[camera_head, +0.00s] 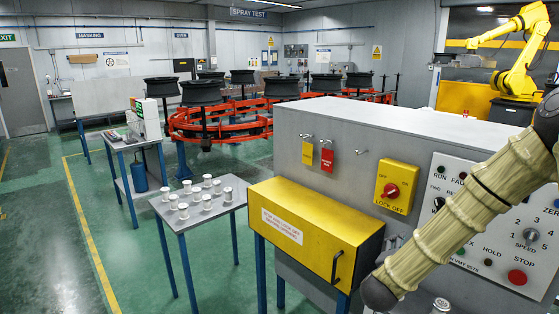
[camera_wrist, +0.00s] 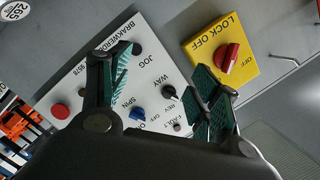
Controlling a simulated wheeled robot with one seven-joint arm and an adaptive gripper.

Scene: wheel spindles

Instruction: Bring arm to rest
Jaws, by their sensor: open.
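My arm (camera_head: 470,215) reaches in from the right side of the head view, in front of the grey control cabinet (camera_head: 400,118). My gripper shows in the wrist view (camera_wrist: 165,95), with its two green-padded fingers spread apart and nothing between them. Beyond the fingers is the white control panel (camera_wrist: 115,62) with knobs and buttons. The yellow lock-off plate (camera_wrist: 205,42) with a red switch (camera_wrist: 228,58) lies to the right of the fingers in that view. The fingers look apart from the panel, but the distance is hard to judge. In the head view the fingertips are not visible.
A yellow box (camera_head: 300,215) with a black handle projects from the cabinet front. Behind are red spindle rails (camera_head: 230,125) and a yellow robot (camera_head: 520,60). The green floor at left is clear.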

